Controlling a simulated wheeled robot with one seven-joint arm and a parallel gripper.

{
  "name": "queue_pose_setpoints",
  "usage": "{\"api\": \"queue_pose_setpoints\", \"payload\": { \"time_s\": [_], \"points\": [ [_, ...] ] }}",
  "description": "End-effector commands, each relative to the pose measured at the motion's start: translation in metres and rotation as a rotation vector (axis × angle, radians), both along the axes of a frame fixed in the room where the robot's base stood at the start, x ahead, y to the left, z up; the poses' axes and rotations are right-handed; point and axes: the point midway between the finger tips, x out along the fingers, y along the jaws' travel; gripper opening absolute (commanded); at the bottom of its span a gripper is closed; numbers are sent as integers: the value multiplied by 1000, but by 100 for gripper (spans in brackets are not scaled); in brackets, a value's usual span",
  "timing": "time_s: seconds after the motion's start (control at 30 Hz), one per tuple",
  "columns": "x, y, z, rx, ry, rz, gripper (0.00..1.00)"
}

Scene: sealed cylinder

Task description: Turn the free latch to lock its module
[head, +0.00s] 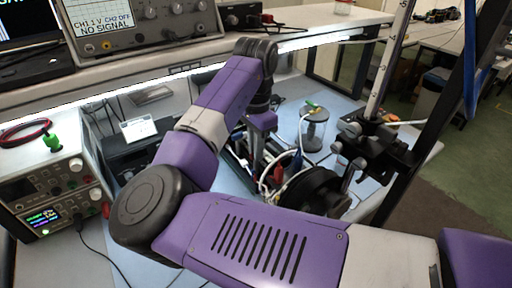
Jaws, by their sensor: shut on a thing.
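My gripper (258,152) points down at the end of my purple arm, over the blue-topped bench. It is low among a dark cylindrical assembly (310,190) with cables and fittings. It is shut on a small part there; the fingertips and that part are mostly hidden, so I cannot tell whether it is the latch. The assembly's front is partly covered by my arm.
A grey spool-like stand (315,130) is behind and right of my gripper. A black clamp stand (365,140) with an upright ruler (388,60) is farther right. An oscilloscope (130,25) sits on the upper shelf. A power supply (55,195) is at left.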

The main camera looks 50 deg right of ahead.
Motion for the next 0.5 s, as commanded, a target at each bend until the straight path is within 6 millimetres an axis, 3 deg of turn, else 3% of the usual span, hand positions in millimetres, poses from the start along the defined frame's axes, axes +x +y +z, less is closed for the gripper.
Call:
{"api": "queue_pose_setpoints", "payload": {
  "time_s": [0.17, 0.2, 0.3, 0.5],
  "points": [
    [0, 0, 1, 0, 0, 2, 0],
    [0, 0, 1, 0, 0, 2, 19],
    [0, 0, 1, 0, 0, 1, 33],
    [0, 0, 0, 0, 0, 0, 33]
  ]
}}
